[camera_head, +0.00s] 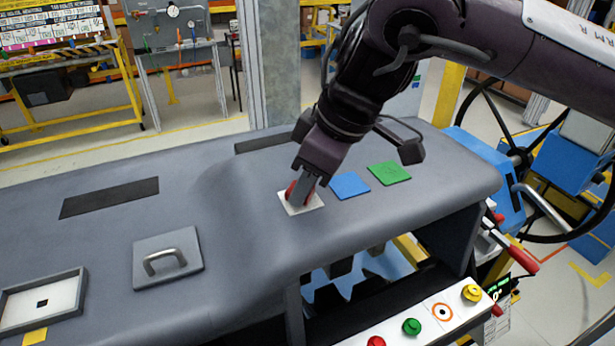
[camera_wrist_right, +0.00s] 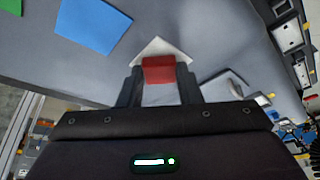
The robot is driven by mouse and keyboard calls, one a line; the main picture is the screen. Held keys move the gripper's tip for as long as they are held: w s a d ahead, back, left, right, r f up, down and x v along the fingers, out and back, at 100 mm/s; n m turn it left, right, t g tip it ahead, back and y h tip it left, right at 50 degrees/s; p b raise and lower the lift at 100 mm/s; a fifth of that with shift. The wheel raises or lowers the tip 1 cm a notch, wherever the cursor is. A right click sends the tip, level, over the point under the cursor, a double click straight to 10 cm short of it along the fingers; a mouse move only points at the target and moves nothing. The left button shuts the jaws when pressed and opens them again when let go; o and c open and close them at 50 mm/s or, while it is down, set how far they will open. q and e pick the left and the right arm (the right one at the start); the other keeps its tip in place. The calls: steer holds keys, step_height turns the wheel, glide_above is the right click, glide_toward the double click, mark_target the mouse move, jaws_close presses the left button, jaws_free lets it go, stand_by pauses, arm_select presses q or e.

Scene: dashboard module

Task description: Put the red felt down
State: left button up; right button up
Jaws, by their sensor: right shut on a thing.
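My right gripper (camera_head: 302,196) points down at a white square (camera_head: 297,211) on the grey dashboard top. It is shut on the red felt (camera_wrist_right: 158,70), which shows between the two fingers in the right wrist view. The white square (camera_wrist_right: 152,47) lies behind and under the felt in that view. In the head view the fingers hide most of the red felt. Whether the felt touches the white square I cannot tell. My left gripper is not in view.
A blue square (camera_head: 350,185) and a green square (camera_head: 390,173) lie just right of the white one. A plate with a metal handle (camera_head: 167,259) and a framed white panel (camera_head: 42,302) are on the left. Colored buttons (camera_head: 411,326) sit on the front panel.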

steer(key=shift+s+f, duration=0.1)
steer(key=shift+f, duration=0.1)
steer(key=o, duration=0.9)
steer(key=shift+o, duration=0.2)
steer(key=shift+r, duration=0.1)
steer(key=shift+r, duration=0.25)
steer(key=v, duration=1.1)
steer(key=shift+r, duration=0.35)
steer(key=shift+d, duration=0.1)
